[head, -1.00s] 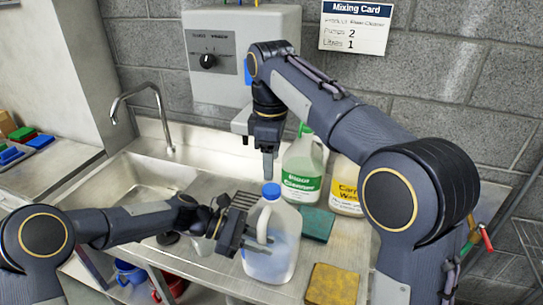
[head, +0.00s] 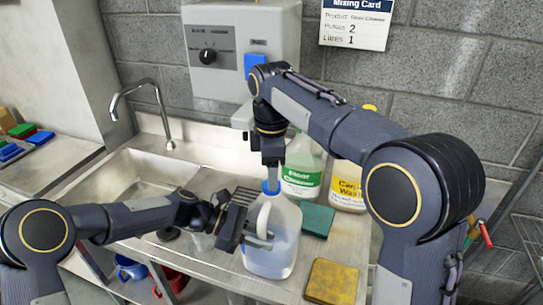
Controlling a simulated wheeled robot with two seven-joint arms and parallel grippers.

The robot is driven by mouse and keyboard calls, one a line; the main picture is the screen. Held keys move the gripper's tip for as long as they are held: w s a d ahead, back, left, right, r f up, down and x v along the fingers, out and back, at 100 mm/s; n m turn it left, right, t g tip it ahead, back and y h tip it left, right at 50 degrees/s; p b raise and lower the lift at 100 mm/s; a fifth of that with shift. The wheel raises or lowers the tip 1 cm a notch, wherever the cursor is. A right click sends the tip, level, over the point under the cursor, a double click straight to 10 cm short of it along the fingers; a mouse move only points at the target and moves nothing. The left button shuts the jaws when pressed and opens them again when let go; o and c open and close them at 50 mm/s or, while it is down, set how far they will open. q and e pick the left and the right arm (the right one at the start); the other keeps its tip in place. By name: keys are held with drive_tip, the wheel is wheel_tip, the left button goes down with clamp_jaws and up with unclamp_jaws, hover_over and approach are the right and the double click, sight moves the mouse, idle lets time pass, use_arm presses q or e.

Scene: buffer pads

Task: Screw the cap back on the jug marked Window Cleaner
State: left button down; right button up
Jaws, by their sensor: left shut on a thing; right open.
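A translucent white jug (head: 285,222) with pale blue liquid stands upright at the counter's front. Its label is not visible, so I cannot read its name. A blue cap (head: 271,187) sits at the top of its neck; whether it is threaded on, I cannot tell. My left gripper (head: 262,241) is shut on the jug's handle side. My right gripper (head: 270,178) points straight down from above, open, with its fingertips at the cap and partly covering it.
Behind stand a green-labelled cleaner jug (head: 302,170) and a yellow-labelled Car Wash jug (head: 348,185). A green pad (head: 317,221) and a yellow pad (head: 332,282) lie to the right.

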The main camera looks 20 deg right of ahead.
drive_tip(key=shift+f, duration=1.65)
drive_tip(key=c, duration=1)
drive_tip(key=m, duration=0.3)
drive_tip(key=shift+m, duration=0.3)
drive_tip(key=m, duration=1.4)
drive_tip(key=o, duration=1.1)
